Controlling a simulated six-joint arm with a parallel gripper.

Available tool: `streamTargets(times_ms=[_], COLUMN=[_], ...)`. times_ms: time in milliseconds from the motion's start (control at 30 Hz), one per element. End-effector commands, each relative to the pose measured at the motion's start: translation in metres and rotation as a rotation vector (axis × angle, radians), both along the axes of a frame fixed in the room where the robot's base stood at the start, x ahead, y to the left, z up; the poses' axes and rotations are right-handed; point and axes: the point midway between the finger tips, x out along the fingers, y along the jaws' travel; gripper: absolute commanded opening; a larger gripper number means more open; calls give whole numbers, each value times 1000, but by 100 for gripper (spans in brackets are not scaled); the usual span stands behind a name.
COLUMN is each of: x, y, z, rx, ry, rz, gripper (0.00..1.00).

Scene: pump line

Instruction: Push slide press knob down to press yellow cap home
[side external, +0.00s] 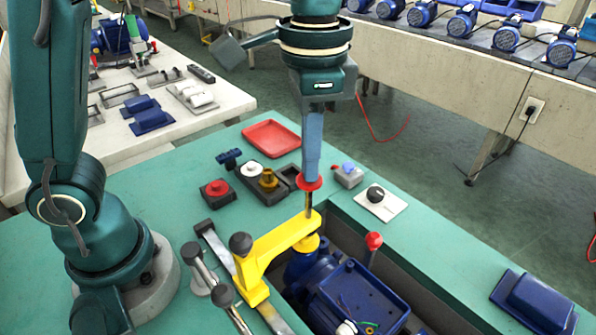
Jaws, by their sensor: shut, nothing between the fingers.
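The slide press is a yellow arm (272,246) reaching over the blue pump (350,300). Its red knob (309,184) tops a thin rod that rises from the arm's far end, with a length of rod showing between knob and arm. My gripper (311,174) is shut and points straight down, its fingertips at the top of the red knob. I cannot tell whether they touch it or stand just above it. The yellow cap (308,244) sits under the arm's end, on top of the pump's blue neck; how deep it sits is partly hidden.
A red-balled lever (373,241) stands close right of the press. A black ball (240,243) tops the arm's rear. A dark tray of caps (268,186), a red button box (217,192), a red tray (271,138) and a dial plate (379,205) lie behind.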

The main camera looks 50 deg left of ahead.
Motion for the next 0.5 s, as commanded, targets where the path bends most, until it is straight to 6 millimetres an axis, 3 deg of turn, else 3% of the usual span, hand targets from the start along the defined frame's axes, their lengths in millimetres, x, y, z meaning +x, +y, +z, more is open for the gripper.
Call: streamTargets(times_ms=[500], x=[0], y=[0], z=[-10], rx=[1], ry=[1], rz=[0], gripper=[0])
